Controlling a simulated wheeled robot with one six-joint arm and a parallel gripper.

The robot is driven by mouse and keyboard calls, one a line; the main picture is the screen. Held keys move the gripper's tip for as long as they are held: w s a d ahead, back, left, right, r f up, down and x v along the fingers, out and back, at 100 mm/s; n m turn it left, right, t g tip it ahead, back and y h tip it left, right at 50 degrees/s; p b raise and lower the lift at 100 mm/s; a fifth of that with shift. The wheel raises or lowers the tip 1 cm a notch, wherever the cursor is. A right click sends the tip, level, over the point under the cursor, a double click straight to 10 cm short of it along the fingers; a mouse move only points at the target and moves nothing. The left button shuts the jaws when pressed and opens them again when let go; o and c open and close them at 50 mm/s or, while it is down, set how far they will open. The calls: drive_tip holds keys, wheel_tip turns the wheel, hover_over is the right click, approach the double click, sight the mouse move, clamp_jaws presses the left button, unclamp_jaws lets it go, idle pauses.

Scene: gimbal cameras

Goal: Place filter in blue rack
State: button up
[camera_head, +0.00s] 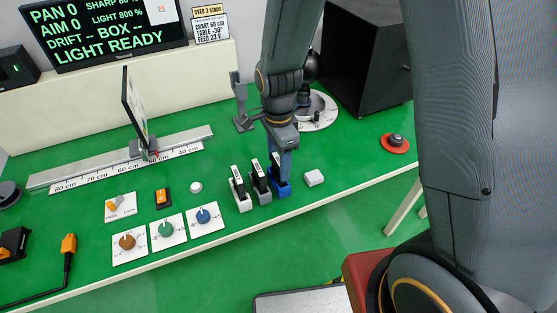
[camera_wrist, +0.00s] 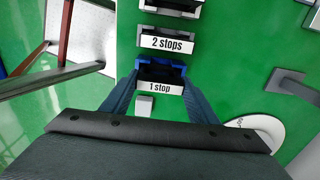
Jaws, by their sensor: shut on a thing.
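My gripper (camera_head: 281,160) points down over the blue rack (camera_head: 282,190), the rightmost of three small racks near the table's front edge. In the wrist view my gripper's two blue fingers (camera_wrist: 161,84) close on the sides of a dark filter with a white "1 stop" label (camera_wrist: 160,87). The blue rack (camera_wrist: 162,66) shows right behind and around this filter. The filter stands upright at the rack. Whether it rests on the rack's bottom is hidden.
A grey rack (camera_head: 262,198) and a white rack (camera_head: 242,204) stand close on the left, each holding a dark filter; one is labelled "2 stops" (camera_wrist: 167,43). A small white block (camera_head: 314,178) lies just right of the blue rack.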

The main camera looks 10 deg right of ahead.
drive_tip(key=shift+f, duration=0.15)
drive_tip(key=o, duration=1)
drive_tip(key=shift+o, duration=0.2)
wheel_tip(320, 180, up, 12)
drive_tip(key=b, duration=0.2)
drive_tip(key=s+d+f+n, duration=0.1)
drive_tip(key=s+d+n, duration=0.2)
drive_tip(key=d+n, duration=0.3)
drive_tip(key=s+d+f+n+t, duration=0.1)
drive_tip(key=s+d+n, duration=0.3)
drive_tip(key=d+n, duration=0.2)
drive_tip(key=shift+s+d+f+n, duration=0.3)
drive_tip(key=shift+d+f+n, duration=0.1)
drive_tip(key=shift+n, duration=1)
